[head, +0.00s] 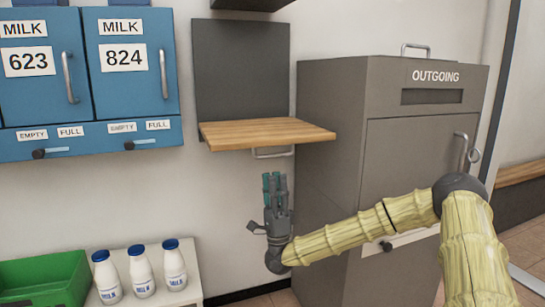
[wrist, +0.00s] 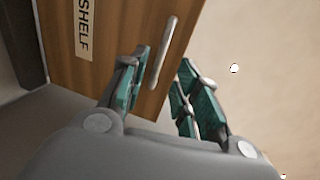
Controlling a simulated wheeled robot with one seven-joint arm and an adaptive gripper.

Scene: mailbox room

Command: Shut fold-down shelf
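The fold-down shelf (head: 262,133) is a wooden board that sticks out level from a dark grey wall panel (head: 240,70) in the head view. A metal bar handle (head: 272,154) hangs under its front edge. My gripper (head: 274,182) is just below the shelf, fingers pointing up. In the wrist view the shelf's underside (wrist: 120,25) shows a label reading SHELF and the metal handle (wrist: 163,55). My gripper's teal fingers (wrist: 160,90) are spread apart with the handle ahead, between their tips in the picture. I cannot tell whether they touch it.
A grey OUTGOING box (head: 340,130) stands close to the right of the shelf. Blue milk lockers (head: 125,85) hang at the left. Below them, milk bottles (head: 141,272) and a green crate (head: 45,280) sit on a white stand. The wall between is bare.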

